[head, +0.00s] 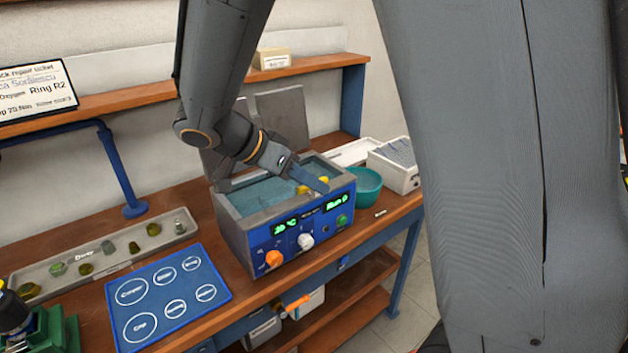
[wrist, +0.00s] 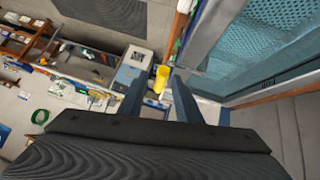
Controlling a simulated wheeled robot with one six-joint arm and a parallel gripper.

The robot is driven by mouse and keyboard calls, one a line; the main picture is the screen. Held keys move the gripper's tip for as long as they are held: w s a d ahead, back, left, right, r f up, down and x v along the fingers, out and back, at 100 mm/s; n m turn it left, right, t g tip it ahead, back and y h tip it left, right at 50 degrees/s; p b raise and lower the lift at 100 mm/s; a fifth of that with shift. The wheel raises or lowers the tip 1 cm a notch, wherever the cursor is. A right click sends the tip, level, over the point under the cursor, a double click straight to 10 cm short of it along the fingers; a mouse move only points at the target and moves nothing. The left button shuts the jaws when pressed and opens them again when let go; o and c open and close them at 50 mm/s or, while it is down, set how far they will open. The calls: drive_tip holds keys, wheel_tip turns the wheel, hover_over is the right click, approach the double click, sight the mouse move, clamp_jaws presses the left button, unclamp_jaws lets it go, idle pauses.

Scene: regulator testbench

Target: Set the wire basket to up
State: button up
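The wire basket (head: 262,195) sits in the grey tank of a blue-fronted bath (head: 232,233) on the bench. Its teal mesh fills much of the upper right of the wrist view (wrist: 255,52). A yellow handle (head: 324,180) shows at the right end of the tank. In the wrist view the yellow handle (wrist: 161,79) appears between my fingertips, with gaps on both sides. My gripper (head: 310,179) is over the right end of the tank. In the wrist view its fingers (wrist: 160,86) are apart. I cannot tell the handle's exact distance from them.
The bath's front has lit green displays and orange, white and green knobs (head: 305,241). A teal bowl (head: 367,187) and white bins (head: 395,165) stand to its right. A parts tray (head: 100,257) and a blue marked mat (head: 168,297) lie left. A shelf (head: 130,101) runs behind.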

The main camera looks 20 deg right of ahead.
drive_tip(key=shift+x, duration=0.75)
clamp_jaws()
drive_tip(key=shift+w+r+p, duration=0.1)
drive_tip(key=shift+r+p, duration=0.4)
drive_tip(key=shift+r, duration=3)
unclamp_jaws()
drive_tip(key=b+v, duration=0.2)
drive_tip(key=v, duration=0.5)
drive_tip(key=shift+a+r+b, duration=0.3)
drive_tip(key=shift+a+b, duration=0.05)
